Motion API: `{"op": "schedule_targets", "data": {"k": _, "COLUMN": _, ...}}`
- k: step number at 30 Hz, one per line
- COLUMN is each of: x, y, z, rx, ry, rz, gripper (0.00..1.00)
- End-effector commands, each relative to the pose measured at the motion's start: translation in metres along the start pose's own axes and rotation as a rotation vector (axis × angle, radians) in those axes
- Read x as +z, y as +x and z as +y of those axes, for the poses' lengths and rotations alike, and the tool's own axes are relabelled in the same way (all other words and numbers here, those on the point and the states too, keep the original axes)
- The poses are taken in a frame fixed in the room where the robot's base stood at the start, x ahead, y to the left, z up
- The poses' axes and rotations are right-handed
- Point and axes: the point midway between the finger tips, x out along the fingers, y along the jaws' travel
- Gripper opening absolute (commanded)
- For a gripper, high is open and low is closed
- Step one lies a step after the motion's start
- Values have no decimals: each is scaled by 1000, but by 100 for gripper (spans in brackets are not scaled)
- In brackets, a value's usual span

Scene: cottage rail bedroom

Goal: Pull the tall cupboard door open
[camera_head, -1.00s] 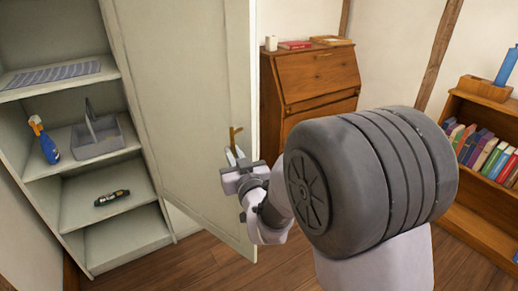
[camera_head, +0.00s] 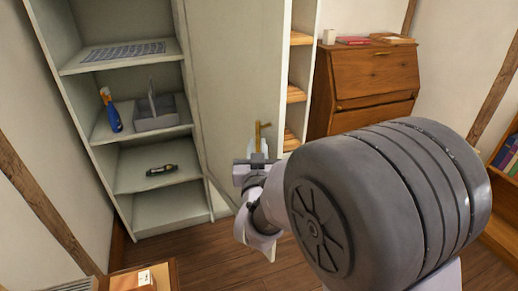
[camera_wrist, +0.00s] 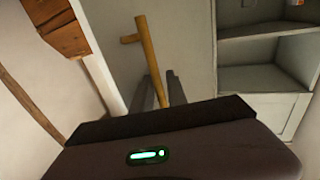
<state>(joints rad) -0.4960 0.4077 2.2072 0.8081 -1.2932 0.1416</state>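The tall cupboard (camera_head: 130,52) stands at the left with its shelves in plain view. Its pale door (camera_head: 232,75) stands well open, hinged on the cupboard's right side and swung out towards me. A brass handle (camera_head: 259,132) sits on the door's face near its free edge. My gripper (camera_head: 258,150) is at the handle in the head view. In the wrist view the handle (camera_wrist: 147,50) runs down between the two close-set fingers of my gripper (camera_wrist: 161,88), which look shut on it. The exact contact is partly hidden.
A spray bottle (camera_head: 110,110), a grey caddy (camera_head: 158,118) and a dark item (camera_head: 162,170) lie on the cupboard shelves. A wooden bureau (camera_head: 365,85) stands to the right behind the door. A box (camera_head: 142,280) is at the lower left. Some floor (camera_head: 205,250) is clear.

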Motion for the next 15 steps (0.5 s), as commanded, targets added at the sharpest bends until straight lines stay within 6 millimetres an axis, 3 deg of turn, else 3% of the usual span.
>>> {"op": "schedule_targets", "data": {"k": 10, "x": 3, "y": -3, "z": 1, "rx": 2, "ry": 0, "rz": -8, "gripper": 32}}
{"op": "schedule_targets", "data": {"k": 15, "x": 1, "y": -36, "z": 0, "rx": 0, "ry": 0, "rz": -8, "gripper": 32}}
